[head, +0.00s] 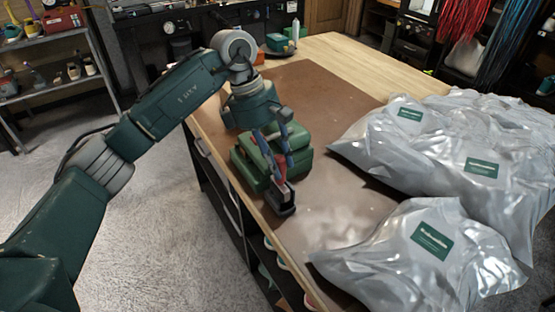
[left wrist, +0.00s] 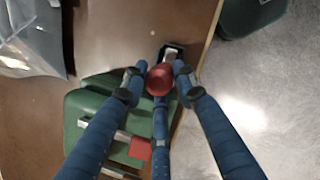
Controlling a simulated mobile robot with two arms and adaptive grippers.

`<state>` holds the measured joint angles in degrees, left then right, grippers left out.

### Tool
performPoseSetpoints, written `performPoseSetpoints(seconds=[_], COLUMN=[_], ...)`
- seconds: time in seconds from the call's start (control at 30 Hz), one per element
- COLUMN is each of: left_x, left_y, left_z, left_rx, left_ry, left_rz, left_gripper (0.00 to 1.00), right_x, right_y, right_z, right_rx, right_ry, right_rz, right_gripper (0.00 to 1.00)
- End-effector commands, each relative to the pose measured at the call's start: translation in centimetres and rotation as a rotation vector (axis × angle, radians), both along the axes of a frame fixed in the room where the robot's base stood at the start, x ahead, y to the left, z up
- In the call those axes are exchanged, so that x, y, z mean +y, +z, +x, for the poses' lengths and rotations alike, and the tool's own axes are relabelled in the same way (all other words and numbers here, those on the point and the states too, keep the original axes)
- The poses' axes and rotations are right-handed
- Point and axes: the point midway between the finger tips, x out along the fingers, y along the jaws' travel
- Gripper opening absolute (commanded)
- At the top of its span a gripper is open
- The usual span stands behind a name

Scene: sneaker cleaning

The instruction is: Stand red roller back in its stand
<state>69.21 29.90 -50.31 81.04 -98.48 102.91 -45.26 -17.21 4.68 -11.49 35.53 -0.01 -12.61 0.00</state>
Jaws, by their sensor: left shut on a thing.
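My left gripper (head: 281,160) has blue fingers pointing down at the near-left edge of the workbench. They are shut on the red roller (left wrist: 160,80), whose rounded red end shows between the fingertips in the left wrist view. In the head view the roller is partly hidden by the fingers. A small dark stand (head: 284,207) with a pale inner part is on the bench mat just below the roller; it also shows beyond the fingertips in the left wrist view (left wrist: 172,50). I cannot tell whether the roller touches the stand. My right gripper is not in view.
A green case (head: 250,172) lies right beside the stand and fingers. Silvery bags with green labels (head: 408,262) cover the right side of the bench (head: 330,90). The bench's left edge is close to the stand. The brown mat between case and bags is clear.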

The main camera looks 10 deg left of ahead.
Motion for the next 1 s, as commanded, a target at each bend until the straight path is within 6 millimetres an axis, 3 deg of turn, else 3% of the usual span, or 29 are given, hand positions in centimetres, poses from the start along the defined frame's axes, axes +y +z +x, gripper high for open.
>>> performPoseSetpoints(seconds=[0.6,1.0], left_x=[0.1,0.1], left_y=[-2.0,-2.1], left_z=[0.0,0.0], left_rx=[0.000,0.000], left_ry=[0.000,0.000], left_rz=[0.000,0.000], left_gripper=[0.02,0.02], right_x=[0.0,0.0], right_y=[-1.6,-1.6], right_z=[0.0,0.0], right_rx=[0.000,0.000], right_ry=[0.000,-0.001], right_rz=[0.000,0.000], right_gripper=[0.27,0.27])
